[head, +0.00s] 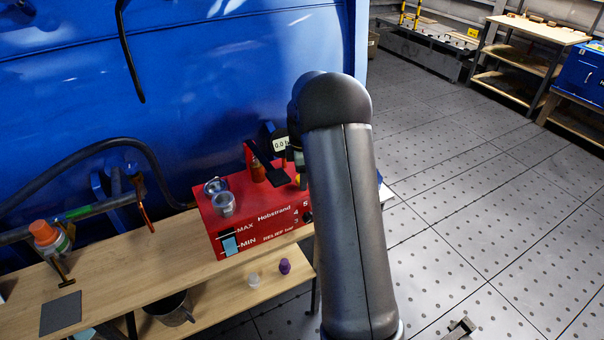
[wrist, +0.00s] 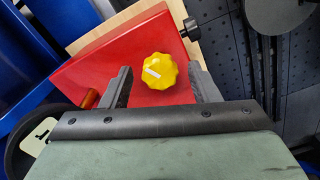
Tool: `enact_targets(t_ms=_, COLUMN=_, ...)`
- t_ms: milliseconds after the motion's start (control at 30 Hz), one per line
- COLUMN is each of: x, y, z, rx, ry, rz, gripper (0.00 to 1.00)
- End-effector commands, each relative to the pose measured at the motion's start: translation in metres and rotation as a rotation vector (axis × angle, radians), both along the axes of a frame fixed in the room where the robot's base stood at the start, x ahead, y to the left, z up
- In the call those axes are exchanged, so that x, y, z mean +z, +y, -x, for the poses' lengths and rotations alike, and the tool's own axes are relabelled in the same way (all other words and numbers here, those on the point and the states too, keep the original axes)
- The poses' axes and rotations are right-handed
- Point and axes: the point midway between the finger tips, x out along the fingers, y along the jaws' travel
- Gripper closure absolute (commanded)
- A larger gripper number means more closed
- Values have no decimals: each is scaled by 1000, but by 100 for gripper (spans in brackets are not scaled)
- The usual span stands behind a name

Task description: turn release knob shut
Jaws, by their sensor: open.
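The yellow release knob (wrist: 160,71) is lobed, with a white pointer line, and sits on top of the red pump box (wrist: 100,68). In the wrist view the line slants up and to the left. My gripper (wrist: 164,76) is open, with one finger on each side of the knob and visible gaps to both. I cannot tell how far the fingertips are above it. In the head view only a sliver of the knob (head: 298,180) shows beside my arm, which hides most of my gripper. The red box (head: 238,238) stands on a wooden bench.
A black knob (head: 307,217) is on the box's front. A clear cup (head: 224,205), an amber fitting (head: 258,170) and a gauge (head: 282,144) are on or behind the box. The blue machine wall (head: 200,80) rises behind.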

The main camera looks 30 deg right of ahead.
Motion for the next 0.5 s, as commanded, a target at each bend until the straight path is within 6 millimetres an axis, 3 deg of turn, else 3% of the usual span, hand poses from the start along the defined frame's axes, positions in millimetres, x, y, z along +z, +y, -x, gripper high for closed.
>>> enact_targets(t_ms=33, x=0, y=0, z=0, rx=0, ry=0, rz=0, gripper=50)
enact_targets(t_ms=167, x=0, y=0, z=0, rx=0, ry=0, rz=0, gripper=86)
enact_targets(t_ms=200, x=0, y=0, z=0, rx=0, ry=0, rz=0, gripper=90)
enact_targets(t_ms=500, x=1, y=0, z=0, rx=-26, ry=-1, rz=0, gripper=89)
